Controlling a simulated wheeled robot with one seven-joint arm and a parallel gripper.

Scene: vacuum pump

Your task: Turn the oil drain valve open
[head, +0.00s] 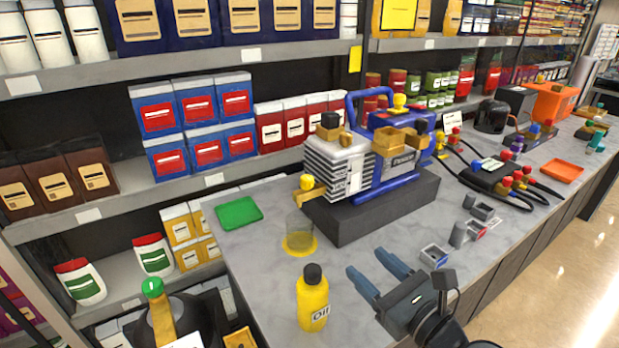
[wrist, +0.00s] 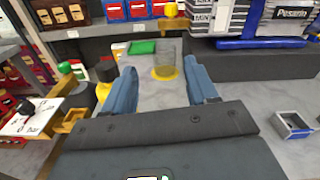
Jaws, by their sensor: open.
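The vacuum pump (head: 345,165) is blue and silver and stands on a dark block on the counter. A brass fitting with a yellow knob (head: 307,182), which looks like the oil drain valve, sticks out low at its left end. The knob also shows at the top of the wrist view (wrist: 171,9). A clear beaker (head: 299,228) stands below it on a yellow round mat. My gripper (head: 366,263) is open and empty, in front of the block and right of the beaker. In the wrist view, the beaker (wrist: 166,58) shows between my fingers, farther off. The valve's turn position is unclear.
A yellow oil bottle (head: 312,303) with a black cap stands near the counter's front edge, left of my gripper. A green tray (head: 239,213) lies at the back left. Small grey containers (head: 433,255) and a gauge set (head: 490,177) with hoses are to the right.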

